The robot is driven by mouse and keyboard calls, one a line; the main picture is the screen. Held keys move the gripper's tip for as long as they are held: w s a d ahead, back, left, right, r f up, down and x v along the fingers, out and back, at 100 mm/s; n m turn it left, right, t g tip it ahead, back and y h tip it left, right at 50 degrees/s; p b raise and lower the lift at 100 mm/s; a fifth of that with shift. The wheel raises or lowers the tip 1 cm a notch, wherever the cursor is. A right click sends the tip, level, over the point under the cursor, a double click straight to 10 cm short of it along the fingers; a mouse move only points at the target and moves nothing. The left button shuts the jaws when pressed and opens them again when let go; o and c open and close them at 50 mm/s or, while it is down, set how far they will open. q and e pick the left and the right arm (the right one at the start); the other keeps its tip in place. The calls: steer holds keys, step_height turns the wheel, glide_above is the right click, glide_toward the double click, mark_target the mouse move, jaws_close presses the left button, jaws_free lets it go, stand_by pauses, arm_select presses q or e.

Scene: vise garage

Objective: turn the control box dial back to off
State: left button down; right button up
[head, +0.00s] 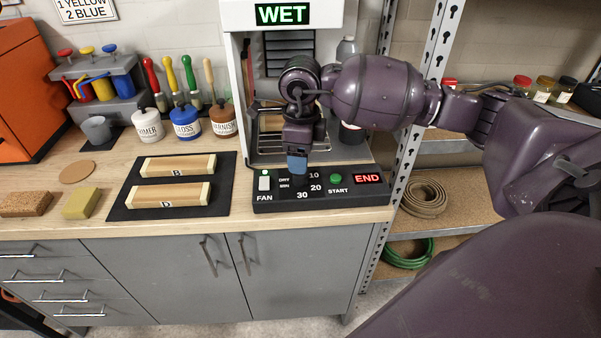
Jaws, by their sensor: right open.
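The black control box (262,201) lies on the front of the wooden bench, below the white cabinet with the green WET sign (282,14). Its face shows a FAN switch (265,183), marks 10, 20 and 30, a green START button (336,178) and a lit red END display (367,179). My right gripper (297,165) points down over the dial's place, between the DRY MIN label and the 10 mark. It is open. The dial is mostly hidden behind the gripper, so its setting and any contact cannot be told. My left gripper is out of view.
A black mat (131,208) with two wooden blocks marked B (178,166) and D (171,194) lies left of the box. A metal shelf post (408,160) rises at the right, near my arm.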

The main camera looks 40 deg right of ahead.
mark_target(301, 177)
step_height(301, 177, down, 4)
steer(key=shift+f, duration=0.85)
steer(key=c, duration=0.9)
